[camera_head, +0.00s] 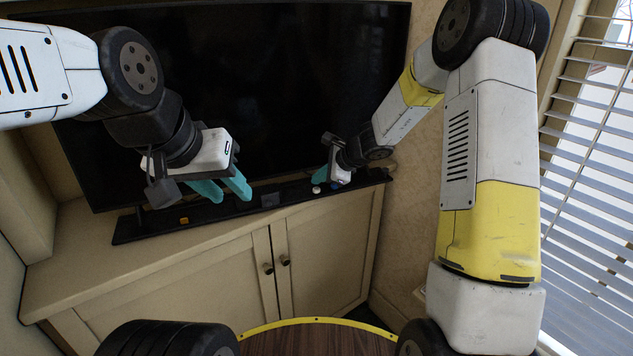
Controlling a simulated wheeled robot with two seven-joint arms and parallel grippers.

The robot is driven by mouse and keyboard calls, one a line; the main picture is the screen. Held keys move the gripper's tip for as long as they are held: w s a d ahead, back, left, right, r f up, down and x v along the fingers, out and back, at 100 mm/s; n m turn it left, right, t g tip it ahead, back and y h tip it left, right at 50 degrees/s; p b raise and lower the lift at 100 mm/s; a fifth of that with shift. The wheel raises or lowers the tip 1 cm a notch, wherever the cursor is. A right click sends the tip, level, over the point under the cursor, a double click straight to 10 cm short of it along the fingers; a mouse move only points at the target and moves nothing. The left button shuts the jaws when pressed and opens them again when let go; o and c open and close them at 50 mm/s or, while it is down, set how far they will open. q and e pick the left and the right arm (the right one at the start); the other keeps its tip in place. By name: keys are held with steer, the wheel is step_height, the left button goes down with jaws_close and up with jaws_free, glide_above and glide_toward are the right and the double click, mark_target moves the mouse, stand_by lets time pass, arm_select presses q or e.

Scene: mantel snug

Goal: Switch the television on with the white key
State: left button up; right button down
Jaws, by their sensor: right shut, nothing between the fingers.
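The television (270,90) is a large black panel with a dark screen. A long black bar (235,208) lies in front of it on the cabinet top, with small coloured keys along it. The white key (316,189) is a small round spot near the bar's right end. My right gripper (319,178) is shut and empty, its teal fingertips just above the white key; I cannot tell whether they touch it. My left gripper (222,191) is open and empty, with teal fingers apart, in front of the screen above the bar.
An orange key (184,220) and a dark grey square (270,200) sit on the bar, and a blue piece (335,186) lies right of the white key. The beige cabinet (190,278) has two doors with knobs. Window blinds (590,190) are at the right.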

mark_target(319, 190)
steer(key=shift+f, duration=0.2)
stand_by(0.6)
steer(key=shift+f, duration=0.2)
steer(key=shift+f, duration=0.45)
stand_by(0.6)
steer(key=shift+r, duration=0.85)
steer(key=shift+r, duration=0.1)
steer(key=shift+r, duration=2.4)
